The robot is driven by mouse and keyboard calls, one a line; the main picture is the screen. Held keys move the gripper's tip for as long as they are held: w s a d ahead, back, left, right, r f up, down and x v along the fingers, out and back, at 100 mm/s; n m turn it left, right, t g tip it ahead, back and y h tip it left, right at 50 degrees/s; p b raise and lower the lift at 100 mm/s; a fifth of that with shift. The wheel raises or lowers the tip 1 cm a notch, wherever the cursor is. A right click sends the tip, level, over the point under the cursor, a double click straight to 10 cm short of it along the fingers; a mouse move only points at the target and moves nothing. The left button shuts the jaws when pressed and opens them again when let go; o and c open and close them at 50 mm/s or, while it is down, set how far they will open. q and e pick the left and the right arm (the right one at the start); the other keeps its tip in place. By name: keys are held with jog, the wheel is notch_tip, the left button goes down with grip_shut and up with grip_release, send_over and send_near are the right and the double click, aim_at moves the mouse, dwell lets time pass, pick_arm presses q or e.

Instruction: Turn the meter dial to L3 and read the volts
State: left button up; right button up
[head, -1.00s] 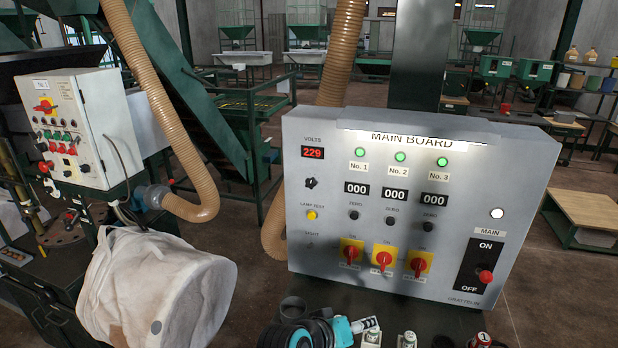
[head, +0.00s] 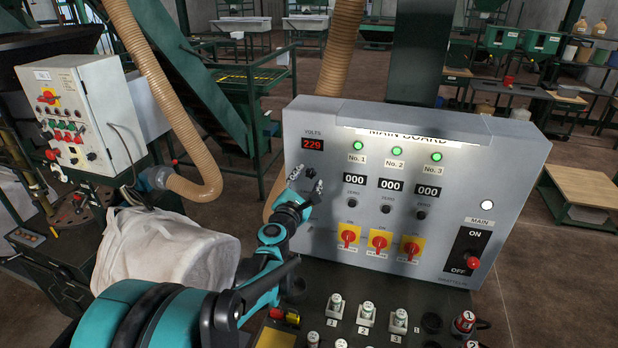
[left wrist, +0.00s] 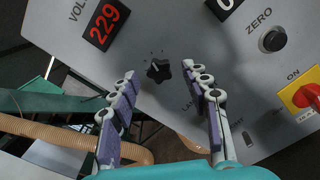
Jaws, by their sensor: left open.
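The grey main board (head: 290,130) stands in front of me, with a red volts display (head: 312,144) reading 229. The display also shows in the left wrist view (left wrist: 103,25). Below it is the small black meter dial (left wrist: 158,69); its position marks are too small to read. My left gripper (head: 305,185) is in front of the board at the dial. In the left wrist view my left gripper (left wrist: 170,92) is open, its two fingers apart, with the dial just beyond and between the fingertips. I cannot tell whether they touch the board. My right gripper is not in view.
Several black ZERO knobs and red-yellow rotary switches (head: 348,236) sit right of the dial. A MAIN switch (head: 472,262) is at far right. A hose (head: 170,100), white bag (head: 165,250) and control box (head: 75,115) stand left. Joysticks (head: 367,310) are below.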

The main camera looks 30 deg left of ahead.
pick_arm(q)
jog(key=shift+x, duration=0.85)
grip_shut()
jog(key=shift+m, duration=0.4)
jog(key=m, duration=0.3)
jog(key=shift+m+b, duration=0.3)
jog(key=shift+b, duration=0.05)
jog(key=shift+m, duration=1.8)
